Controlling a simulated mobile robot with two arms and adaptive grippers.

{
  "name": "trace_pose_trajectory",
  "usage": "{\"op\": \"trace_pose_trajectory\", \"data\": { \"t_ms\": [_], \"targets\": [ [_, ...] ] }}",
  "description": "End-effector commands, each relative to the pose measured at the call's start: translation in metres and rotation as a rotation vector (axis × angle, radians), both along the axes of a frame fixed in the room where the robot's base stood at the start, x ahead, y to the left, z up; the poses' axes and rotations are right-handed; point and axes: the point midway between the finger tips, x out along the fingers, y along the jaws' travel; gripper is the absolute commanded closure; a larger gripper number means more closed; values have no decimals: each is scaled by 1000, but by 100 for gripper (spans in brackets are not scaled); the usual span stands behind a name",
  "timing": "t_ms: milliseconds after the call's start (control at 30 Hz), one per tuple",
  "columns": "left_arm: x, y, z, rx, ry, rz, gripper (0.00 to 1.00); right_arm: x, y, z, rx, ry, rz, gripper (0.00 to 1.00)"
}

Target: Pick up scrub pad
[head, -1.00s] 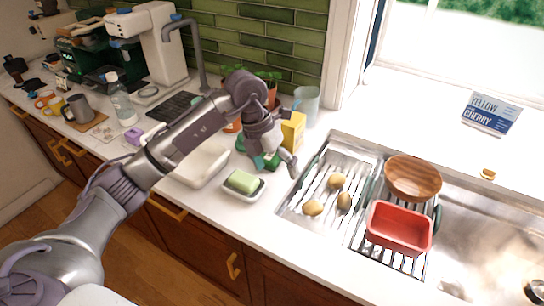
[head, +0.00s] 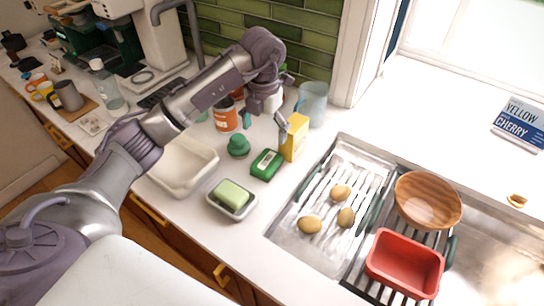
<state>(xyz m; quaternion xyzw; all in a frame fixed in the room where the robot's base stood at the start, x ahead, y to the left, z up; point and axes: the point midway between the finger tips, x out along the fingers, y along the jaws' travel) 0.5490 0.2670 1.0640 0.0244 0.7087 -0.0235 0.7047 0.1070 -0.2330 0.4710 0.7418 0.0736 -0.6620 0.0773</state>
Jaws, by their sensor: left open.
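A flat dark green block with a pale mark, apparently the scrub pad (head: 267,164), lies on the white counter in front of a yellow box. My left gripper (head: 264,121) is open and empty above the counter, behind the pad in the picture and apart from it. One finger shows near the yellow box and the other near the orange-labelled can. A light green bar (head: 231,194) sits in a small grey dish (head: 246,210) in front of the pad. My right gripper is not in view.
A yellow box (head: 295,138) stands right beside the pad. A round green object (head: 238,146), a can (head: 226,116) and a white tray (head: 205,170) are to the left. A blue pitcher (head: 312,102) is behind. The sink rack (head: 325,240) with a red tub (head: 404,264) lies right.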

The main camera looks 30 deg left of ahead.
Motion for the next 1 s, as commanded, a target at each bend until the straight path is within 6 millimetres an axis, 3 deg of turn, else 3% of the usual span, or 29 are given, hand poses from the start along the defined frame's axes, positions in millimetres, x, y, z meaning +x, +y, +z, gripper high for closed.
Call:
{"op": "trace_pose_trajectory", "data": {
  "t_ms": [200,333,500,700,833,1000],
  "targets": [
    [-2,-1,-43,-2,5,-1,6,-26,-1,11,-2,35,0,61],
    [-1,0,-62,-2,3,0,6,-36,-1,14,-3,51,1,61],
    [-1,-1,-72,-2,2,-2,6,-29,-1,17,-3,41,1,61],
    [-1,-3,-98,-4,5,-1,6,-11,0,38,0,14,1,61],
    [0,-2,-116,-2,3,-2,6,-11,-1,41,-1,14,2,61],
    [0,-2,-123,-1,0,-2,6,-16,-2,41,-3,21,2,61]
  ]
}}
